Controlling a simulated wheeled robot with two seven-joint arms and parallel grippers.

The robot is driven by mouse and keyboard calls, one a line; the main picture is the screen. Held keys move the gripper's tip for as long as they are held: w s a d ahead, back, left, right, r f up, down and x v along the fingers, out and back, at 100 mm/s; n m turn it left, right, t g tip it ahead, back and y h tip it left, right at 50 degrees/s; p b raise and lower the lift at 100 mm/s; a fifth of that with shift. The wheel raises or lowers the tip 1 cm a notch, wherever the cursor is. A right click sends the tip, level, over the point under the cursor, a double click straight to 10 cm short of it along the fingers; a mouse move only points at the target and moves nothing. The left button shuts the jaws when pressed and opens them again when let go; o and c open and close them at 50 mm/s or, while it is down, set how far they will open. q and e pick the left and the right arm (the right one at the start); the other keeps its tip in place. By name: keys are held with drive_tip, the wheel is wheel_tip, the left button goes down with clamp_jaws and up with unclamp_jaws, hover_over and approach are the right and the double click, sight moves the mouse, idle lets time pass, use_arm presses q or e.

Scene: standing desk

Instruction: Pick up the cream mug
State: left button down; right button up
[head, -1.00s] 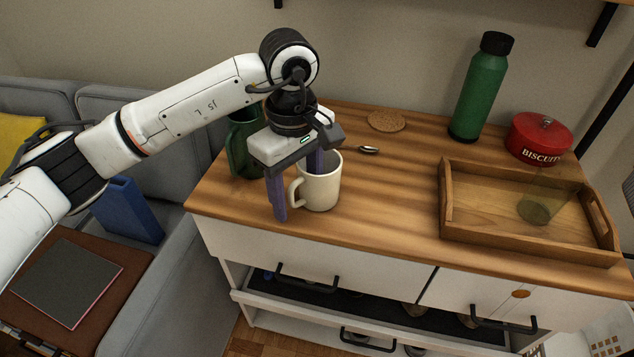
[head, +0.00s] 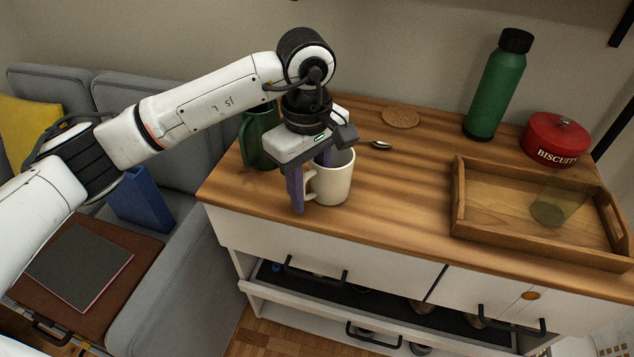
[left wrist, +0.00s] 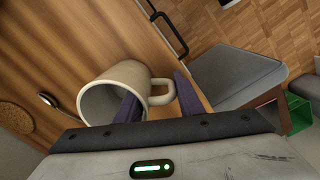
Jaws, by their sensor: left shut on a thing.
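The cream mug (head: 334,184) stands upright on the wooden top near its front left edge. My left gripper (head: 311,184) reaches down over the mug's handle side and is shut on it. In the left wrist view, the mug (left wrist: 108,88) has one finger inside its mouth and the other finger outside, by the handle; the left gripper (left wrist: 160,102) spans the wall and handle between them. The exact contact is partly hidden. The mug appears to rest on the top. My right gripper is not in view.
A green mug (head: 258,140) stands close behind the left gripper. A spoon (head: 380,145) and cork coaster (head: 400,117) lie behind the cream mug. A wooden tray (head: 520,240) holding a glass (head: 552,207), a green bottle (head: 497,88) and a red biscuit tin (head: 556,140) are right.

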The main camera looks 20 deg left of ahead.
use_arm(q)
drive_tip(key=shift+r, duration=4.95)
